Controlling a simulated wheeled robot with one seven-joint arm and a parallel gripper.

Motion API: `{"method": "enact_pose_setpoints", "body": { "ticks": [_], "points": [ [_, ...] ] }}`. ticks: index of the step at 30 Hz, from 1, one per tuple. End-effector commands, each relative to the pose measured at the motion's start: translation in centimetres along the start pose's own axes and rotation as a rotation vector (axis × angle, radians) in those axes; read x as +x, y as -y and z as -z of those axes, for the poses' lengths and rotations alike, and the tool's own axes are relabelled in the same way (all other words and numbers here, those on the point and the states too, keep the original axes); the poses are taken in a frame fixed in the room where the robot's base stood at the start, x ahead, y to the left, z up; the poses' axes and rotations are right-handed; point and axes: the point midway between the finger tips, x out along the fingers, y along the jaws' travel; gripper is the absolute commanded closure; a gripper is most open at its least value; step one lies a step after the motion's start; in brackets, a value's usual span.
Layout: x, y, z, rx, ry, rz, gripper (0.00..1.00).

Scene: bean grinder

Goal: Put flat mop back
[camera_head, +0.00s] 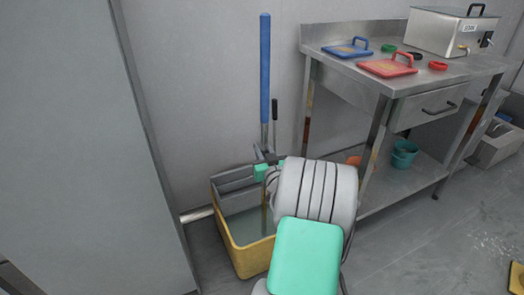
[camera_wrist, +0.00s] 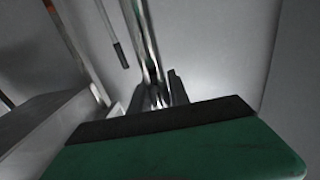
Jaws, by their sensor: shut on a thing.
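The flat mop (camera_head: 265,68) stands nearly upright, with a blue grip at the top and a metal pole below. Its pole also shows in the wrist view (camera_wrist: 141,38). The lower pole runs down over the yellow mop bucket (camera_head: 246,258) in the head view. The mop's head is not visible, so I cannot tell whether it touches the bucket's bottom.
The bucket has a grey wringer (camera_head: 235,185) and a dark upright lever (camera_head: 275,110) close beside the pole. A steel table (camera_head: 340,72) with several items stands to the right. A grey panel (camera_head: 70,150) is close on the left, and the wall is behind.

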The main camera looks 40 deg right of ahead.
Motion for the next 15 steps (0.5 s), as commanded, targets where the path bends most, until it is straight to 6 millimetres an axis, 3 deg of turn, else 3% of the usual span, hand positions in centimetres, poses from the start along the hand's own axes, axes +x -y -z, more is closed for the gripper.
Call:
{"method": "enact_pose_setpoints", "body": {
  "ticks": [3, 4, 11, 15],
  "points": [
    [0.03, -0.02, -0.27, -0.001, -0.003, 0.0, 1.0],
    [-0.01, 0.0, -0.29, 0.0, 0.0, 0.0, 0.75],
    [-0.01, 0.02, -0.27, 0.0, 0.001, 0.0, 0.57],
    [-0.01, 0.02, -0.27, 0.0, 0.001, 0.0, 0.56]
  ]
}}
